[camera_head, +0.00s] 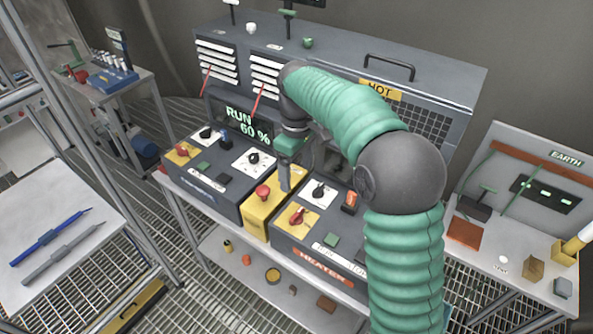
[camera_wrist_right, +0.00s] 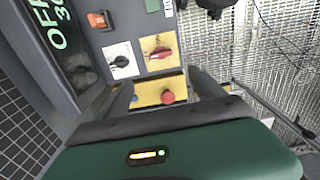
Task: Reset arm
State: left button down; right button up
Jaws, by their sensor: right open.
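My right arm, with green ribbed sleeves and dark joints, reaches in from the lower right of the head view and bends down over the control bench. My right gripper (camera_head: 286,182) points down by the yellow middle panel (camera_head: 256,222). In the right wrist view the gripper (camera_wrist_right: 165,98) is open and empty, its two dark fingers apart. The red mushroom button (camera_wrist_right: 167,96) on the yellow panel shows between them; it also shows in the head view (camera_head: 263,192), just left of the fingers. I cannot tell whether they touch the panel. My left gripper is out of view.
The heater console (camera_head: 325,235) has a red-handled switch (camera_head: 297,216) beside the gripper. The left console (camera_head: 215,175) has dials below a "RUN 60 %" display (camera_head: 241,121). A side table (camera_head: 50,215) holds two pen-like tools. An "EARTH" board (camera_head: 540,185) stands at the right.

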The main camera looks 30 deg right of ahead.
jog(key=shift+r, duration=0.3)
jog(key=s+a+f+m+t+b, duration=0.1)
jog(key=s+a+f+b, duration=0.1)
jog(key=s+a+f, duration=0.2)
jog(key=s+a+f+m+b, duration=0.2)
jog(key=s+f, duration=0.4)
jog(key=f, duration=0.5)
jog(key=s+a+f+m+t+b, duration=0.1)
jog(key=s+a+f+b, duration=0.2)
jog(key=s+a+f, duration=0.2)
jog(key=shift+s+a+f+m+t+b, duration=0.35)
jog(key=shift+s+f, duration=0.25)
jog(key=shift+f, duration=0.65)
jog(key=shift+s+a+r, duration=0.1)
jog(key=shift+s, duration=0.05)
